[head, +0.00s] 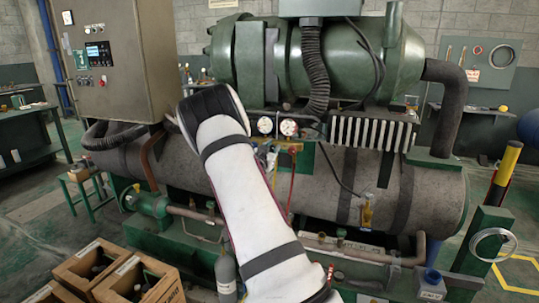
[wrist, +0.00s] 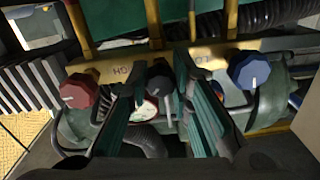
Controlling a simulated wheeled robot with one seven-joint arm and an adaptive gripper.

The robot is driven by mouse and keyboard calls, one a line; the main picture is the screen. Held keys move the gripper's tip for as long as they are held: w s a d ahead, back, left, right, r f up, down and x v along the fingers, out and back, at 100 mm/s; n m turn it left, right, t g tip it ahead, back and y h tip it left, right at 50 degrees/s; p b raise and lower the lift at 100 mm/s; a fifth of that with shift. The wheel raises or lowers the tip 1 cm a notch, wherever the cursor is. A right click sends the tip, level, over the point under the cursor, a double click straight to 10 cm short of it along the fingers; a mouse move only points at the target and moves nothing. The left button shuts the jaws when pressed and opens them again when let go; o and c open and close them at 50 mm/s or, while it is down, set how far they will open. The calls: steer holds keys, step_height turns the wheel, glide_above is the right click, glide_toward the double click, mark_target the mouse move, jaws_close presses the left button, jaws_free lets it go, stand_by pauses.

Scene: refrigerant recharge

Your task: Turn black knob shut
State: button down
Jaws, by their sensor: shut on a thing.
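The black knob (wrist: 160,84) is in the middle of the wrist view, on a yellowish manifold bar (wrist: 112,70). My gripper (wrist: 162,76) has its two green fingers on either side of this knob and is shut on it. The fingers hide part of the knob's sides. A red knob (wrist: 80,92) is to the left and a blue knob (wrist: 250,68) to the right, both outside the fingers.
Two round gauges (head: 277,126) show beside my arm in the head view. Yellow and red hoses (head: 291,185) hang below them. A large grey cylinder (head: 330,178) and a green compressor (head: 340,62) stand behind. Wooden crates (head: 100,262) are at lower left.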

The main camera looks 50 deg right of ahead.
steer(key=m+b, duration=0.1)
steer(key=b, duration=0.1)
steer(key=m+b, duration=0.3)
steer(key=m, duration=0.1)
steer(key=shift+f+b, duration=0.25)
steer(key=shift+b, duration=0.15)
steer(key=m+b, duration=0.3)
steer(key=shift+r+b, duration=0.1)
steer(key=shift+b, duration=0.25)
steer(key=shift+m, duration=0.3)
steer(key=c, duration=1.4)
jaws_free()
steer(key=shift+r, duration=0.1)
steer(key=shift+a, duration=0.1)
steer(key=v, duration=1.2)
